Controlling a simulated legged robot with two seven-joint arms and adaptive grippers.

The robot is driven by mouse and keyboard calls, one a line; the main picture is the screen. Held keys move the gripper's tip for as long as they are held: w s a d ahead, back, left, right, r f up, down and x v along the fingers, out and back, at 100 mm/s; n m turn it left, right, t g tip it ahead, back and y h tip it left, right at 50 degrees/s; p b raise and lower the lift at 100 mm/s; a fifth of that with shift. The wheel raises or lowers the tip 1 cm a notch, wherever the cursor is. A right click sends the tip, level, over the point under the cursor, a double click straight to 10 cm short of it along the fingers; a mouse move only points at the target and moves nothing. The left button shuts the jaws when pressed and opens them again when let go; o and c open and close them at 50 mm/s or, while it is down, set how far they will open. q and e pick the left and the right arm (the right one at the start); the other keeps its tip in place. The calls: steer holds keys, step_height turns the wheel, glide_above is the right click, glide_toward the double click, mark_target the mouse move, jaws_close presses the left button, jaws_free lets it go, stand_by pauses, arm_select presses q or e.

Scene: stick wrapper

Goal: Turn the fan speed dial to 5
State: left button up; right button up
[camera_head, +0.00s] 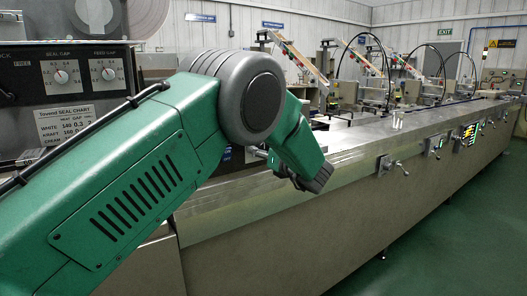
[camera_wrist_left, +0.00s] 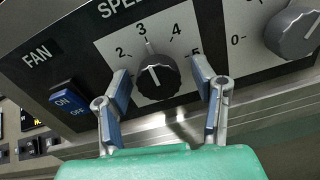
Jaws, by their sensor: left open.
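The fan speed dial (camera_wrist_left: 158,78) is a round black ribbed knob in the left wrist view, on a white scale plate. Its white pointer line points up, at about the 3. The numbers 2, 3 and 4 show around it, and the 5 is partly hidden by a finger. My left gripper (camera_wrist_left: 161,80) is open, with one blue-padded finger on each side of the dial. I cannot tell whether the pads touch the knob. In the head view my green left arm crosses the panel area and hides the dial. My right gripper is not in view.
A blue fan on/off switch (camera_wrist_left: 69,101) sits left of the dial. Another black dial (camera_wrist_left: 293,32) with a 0 mark sits to the right. A metal ledge runs below the panel. In the head view a long steel machine counter (camera_head: 340,140) stretches away to the right.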

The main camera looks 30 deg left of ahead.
arm_select(q)
steer(key=shift+d, duration=0.15)
steer(key=shift+d+r, duration=0.1)
steer(key=c, duration=1.2)
steer(key=shift+o, duration=0.4)
